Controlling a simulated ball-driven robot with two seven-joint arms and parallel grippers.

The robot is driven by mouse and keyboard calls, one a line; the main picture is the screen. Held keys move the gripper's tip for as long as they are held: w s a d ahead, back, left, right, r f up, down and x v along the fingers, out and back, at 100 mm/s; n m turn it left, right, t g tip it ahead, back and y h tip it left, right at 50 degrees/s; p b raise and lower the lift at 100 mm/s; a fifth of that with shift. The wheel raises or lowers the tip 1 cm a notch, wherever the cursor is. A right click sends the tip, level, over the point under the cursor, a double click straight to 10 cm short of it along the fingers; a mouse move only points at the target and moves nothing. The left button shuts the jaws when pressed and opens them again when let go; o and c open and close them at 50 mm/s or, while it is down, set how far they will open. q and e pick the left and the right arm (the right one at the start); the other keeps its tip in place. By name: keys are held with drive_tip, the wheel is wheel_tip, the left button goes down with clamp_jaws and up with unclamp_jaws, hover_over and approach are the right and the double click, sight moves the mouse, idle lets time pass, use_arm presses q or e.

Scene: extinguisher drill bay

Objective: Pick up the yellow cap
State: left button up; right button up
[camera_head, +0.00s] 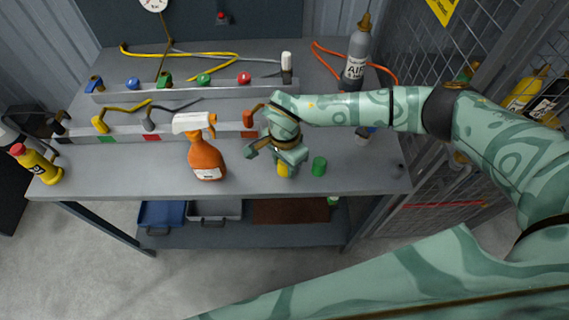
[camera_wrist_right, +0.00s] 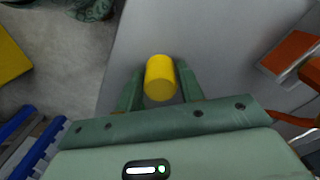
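The yellow cap (camera_wrist_right: 160,77) is a small upright cylinder between the two fingers of my right gripper (camera_wrist_right: 160,82) in the right wrist view. A finger stands on each side of it, with narrow gaps showing, so the gripper looks open around the cap. In the head view my right gripper (camera_head: 276,155) points down over the bench near its front edge. There the yellow cap (camera_head: 283,171) shows only partly below the gripper, its top hidden. My left gripper is not in view.
A green cylinder (camera_head: 319,166) stands just right of the gripper. An orange spray bottle (camera_head: 206,158) with a white head stands to the left. Behind are racks with coloured fittings (camera_head: 164,80) and a grey air bottle (camera_head: 357,55). The bench front (camera_head: 240,182) is mostly clear.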

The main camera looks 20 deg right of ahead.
drive_tip(key=c, duration=0.5)
drive_tip(key=shift+r, duration=0.45)
wheel_tip(320, 180, up, 3)
drive_tip(key=shift+f+p, duration=0.1)
drive_tip(key=shift+p, duration=0.45)
drive_tip(key=s+d+r+p, duration=0.3)
drive_tip(key=s+r, duration=0.6)
drive_tip(key=s, duration=0.4)
drive_tip(key=shift+s+d+r, duration=0.15)
drive_tip(key=shift+s+d, duration=0.1)
drive_tip(key=shift+d, duration=0.2)
